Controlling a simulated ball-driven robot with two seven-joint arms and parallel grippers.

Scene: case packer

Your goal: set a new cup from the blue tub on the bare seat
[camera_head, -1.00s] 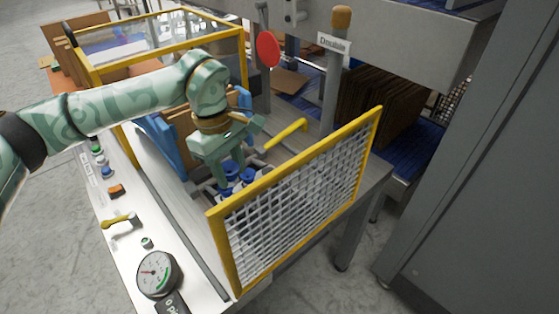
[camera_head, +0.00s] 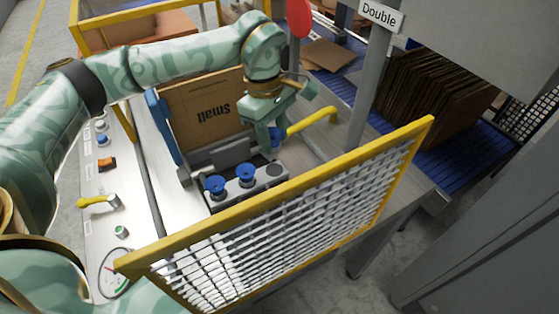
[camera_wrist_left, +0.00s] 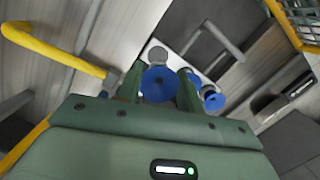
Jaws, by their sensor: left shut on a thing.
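My left gripper (camera_head: 268,138) is shut on a blue cup (camera_head: 277,138), which hangs below the fingers. In the left wrist view the held blue cup (camera_wrist_left: 158,84) sits between the two green fingers. A grey bar (camera_head: 232,192) carries two blue cups, a left one (camera_head: 214,184) and a right one (camera_head: 246,173). The bare seat (camera_head: 274,170) is a dark round spot at the bar's right end. The held cup shows just above this seat in the picture, apart from it. I cannot make out the blue tub. My right gripper is not in view.
A yellow-framed mesh guard (camera_head: 300,225) stands in front of the bar. A yellow bent handle (camera_head: 312,121) is close to the gripper's right.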

